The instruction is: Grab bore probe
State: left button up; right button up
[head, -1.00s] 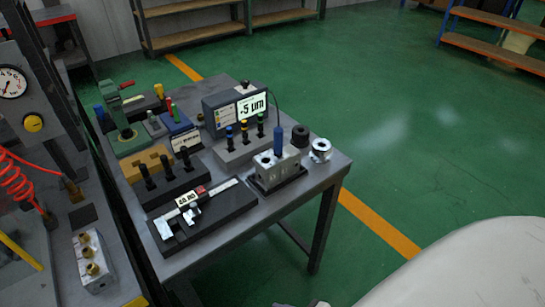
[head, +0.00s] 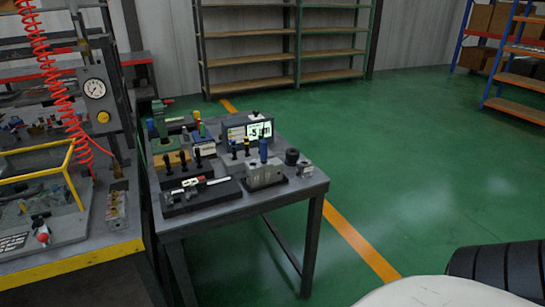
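The likely bore probe (head: 263,149) is a blue upright handle at the grey metal valve block (head: 264,173) on the measuring table. Its lower end is hidden in or behind the block. Behind it stands a dark gauge box with a lit display (head: 258,131). Neither of my grippers is in view.
The grey table (head: 300,187) also holds a caliper on a black base (head: 200,194), a dark ring (head: 292,156) and a metal ring (head: 305,169). A yellow-edged bench (head: 110,252) stands at left. Green floor (head: 420,170) is open at right.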

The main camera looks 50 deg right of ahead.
aim_at(263, 142)
jog(key=z, duration=0.7)
jog(key=i, duration=0.8)
jog(key=z, duration=0.3)
